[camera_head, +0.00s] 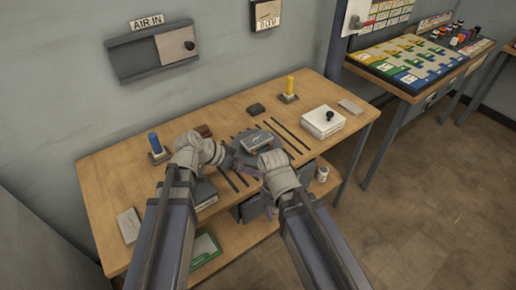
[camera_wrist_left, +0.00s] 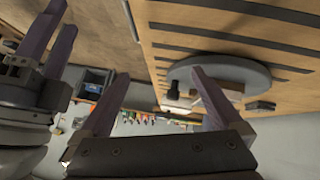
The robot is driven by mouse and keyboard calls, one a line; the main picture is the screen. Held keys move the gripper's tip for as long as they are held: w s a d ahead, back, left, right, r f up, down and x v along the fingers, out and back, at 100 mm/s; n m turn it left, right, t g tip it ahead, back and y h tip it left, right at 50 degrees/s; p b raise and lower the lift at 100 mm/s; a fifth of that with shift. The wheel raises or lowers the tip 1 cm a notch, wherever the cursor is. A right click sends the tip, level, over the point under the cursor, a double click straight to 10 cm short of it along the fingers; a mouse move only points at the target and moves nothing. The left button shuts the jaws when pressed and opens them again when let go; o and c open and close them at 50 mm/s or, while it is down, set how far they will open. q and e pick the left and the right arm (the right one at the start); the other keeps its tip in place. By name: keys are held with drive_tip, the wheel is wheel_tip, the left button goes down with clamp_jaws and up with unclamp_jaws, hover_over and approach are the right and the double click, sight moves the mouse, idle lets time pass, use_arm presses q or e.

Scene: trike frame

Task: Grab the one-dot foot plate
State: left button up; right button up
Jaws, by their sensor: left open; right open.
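No dots can be read on any part, so I cannot tell which is the one-dot foot plate. A pale flat plate (camera_head: 128,225) lies at the table's front left, and another pale flat plate (camera_head: 350,106) lies at the back right. My left gripper (camera_head: 228,158) is over the table's middle front, beside a round grey stand (camera_wrist_left: 243,78). In the left wrist view its fingers (camera_wrist_left: 155,100) are apart with nothing held. My right gripper (camera_head: 258,190) is close by, lower, at the table's front edge; it is open, and its fingers show at the left wrist view's left edge.
A blue post (camera_head: 154,142) and a yellow post (camera_head: 290,85) stand on small bases. A white box with a black knob (camera_head: 323,121) is at the right. Dark strips (camera_head: 290,137) lie mid-table. A lower shelf (camera_head: 240,238) holds a green-edged tray (camera_head: 205,250).

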use_arm(q)
drive_tip(key=w+a+r+m+t+h+b, duration=0.1)
drive_tip(key=w+a+r+t+h+b, duration=0.15)
drive_tip(key=w+a+t, duration=0.35)
drive_tip(key=g+b, duration=0.1)
drive_tip(key=b, duration=0.1)
approach(261, 137)
drive_tip(key=shift+x, duration=1.05)
use_arm(e)
drive_tip(key=shift+f, duration=2.9)
use_arm(q)
drive_tip(key=shift+w+f, duration=0.1)
drive_tip(key=b+x, duration=0.2)
drive_tip(key=x, duration=0.4)
use_arm(e)
wheel_tip(261, 137, down, 2)
drive_tip(key=shift+f, duration=0.15)
use_arm(q)
clamp_jaws()
